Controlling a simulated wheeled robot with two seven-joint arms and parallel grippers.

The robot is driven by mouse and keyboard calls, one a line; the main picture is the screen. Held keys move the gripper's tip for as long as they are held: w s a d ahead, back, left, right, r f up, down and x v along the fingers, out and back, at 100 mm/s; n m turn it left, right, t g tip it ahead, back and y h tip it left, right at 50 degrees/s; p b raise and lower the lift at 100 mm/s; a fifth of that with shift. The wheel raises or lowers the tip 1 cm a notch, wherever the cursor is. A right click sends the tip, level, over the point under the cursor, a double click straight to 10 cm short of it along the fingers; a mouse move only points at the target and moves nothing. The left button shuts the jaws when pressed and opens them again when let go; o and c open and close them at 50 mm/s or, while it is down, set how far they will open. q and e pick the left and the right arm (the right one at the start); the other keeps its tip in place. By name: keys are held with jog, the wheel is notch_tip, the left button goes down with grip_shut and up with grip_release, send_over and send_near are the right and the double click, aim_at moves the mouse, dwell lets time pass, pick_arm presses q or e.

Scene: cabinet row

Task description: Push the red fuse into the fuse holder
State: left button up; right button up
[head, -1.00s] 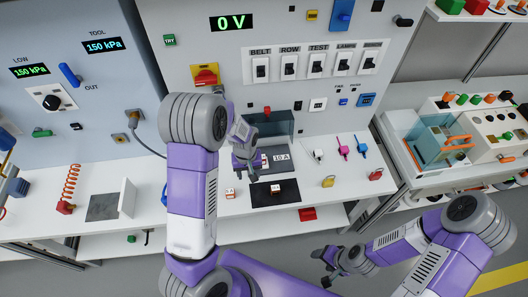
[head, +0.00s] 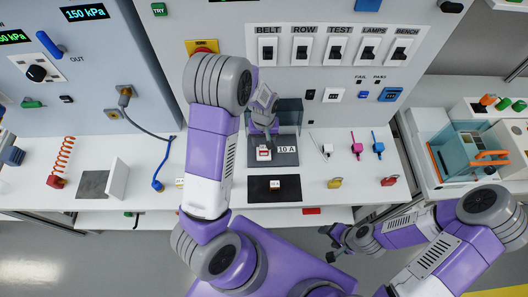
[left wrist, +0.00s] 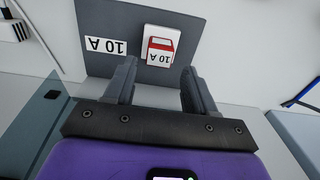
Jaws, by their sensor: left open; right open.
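A white block with a red top part and a "10 A" mark, which looks like the red fuse (head: 264,153), is at the grey plate (head: 257,160) on the counter. The plate has its own "10 A" label and looks like the fuse holder's base. In the left wrist view the fuse (left wrist: 160,46) lies beyond and between my fingertips, apart from them. How deep it sits, I cannot tell. My left gripper (head: 265,137) is open and empty, just behind and above the fuse. My right gripper (head: 332,243) is open and empty, low in front of the counter.
A dark translucent box (head: 289,112) stands behind the plate, close to my left gripper. A black mat (head: 256,190) with a small white block (head: 275,184) lies in front. A yellow padlock (head: 335,183) and a red one (head: 388,181) are to the right.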

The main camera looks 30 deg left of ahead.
aim_at(264, 147)
pick_arm(q)
notch_tip(264, 147, down, 5)
jog(key=b, duration=0.3)
jog(key=shift+r, duration=0.1)
grip_shut()
notch_tip(264, 147, up, 8)
jog(key=p, duration=0.7)
jog(key=shift+r, duration=0.2)
jog(key=shift+f, duration=0.15)
